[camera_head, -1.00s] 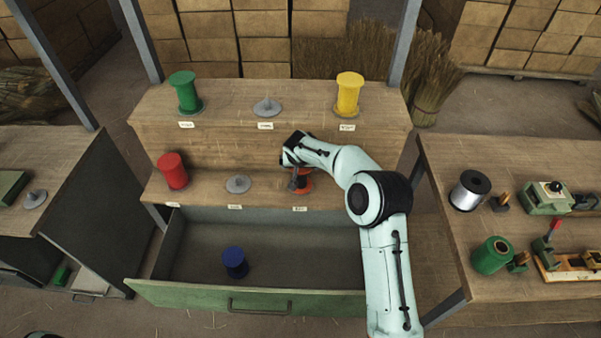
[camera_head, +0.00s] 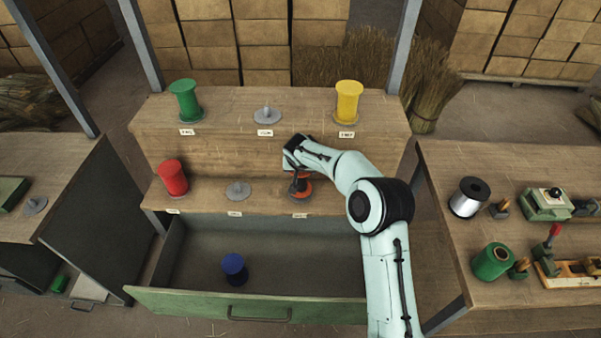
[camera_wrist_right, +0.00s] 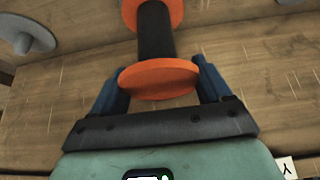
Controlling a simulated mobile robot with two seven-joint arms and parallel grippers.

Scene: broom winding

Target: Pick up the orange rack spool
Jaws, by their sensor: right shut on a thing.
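The orange rack spool (camera_head: 305,188) is at the right end of the lower shelf, partly hidden by my right gripper. In the right wrist view the spool (camera_wrist_right: 158,78) has orange flanges and a dark core, with its near flange between the two blue fingers. My right gripper (camera_head: 298,183) is shut on this spool. The fingers (camera_wrist_right: 158,88) lie on either side of it. Whether the spool is clear of its holder cannot be told. My left gripper is out of view.
A red spool (camera_head: 172,177) and an empty grey holder (camera_head: 238,190) share the lower shelf. Green (camera_head: 185,100) and yellow (camera_head: 348,101) spools stand above. An open drawer (camera_head: 290,252) with a blue spool (camera_head: 234,267) lies below. A workbench (camera_head: 450,180) stands at right.

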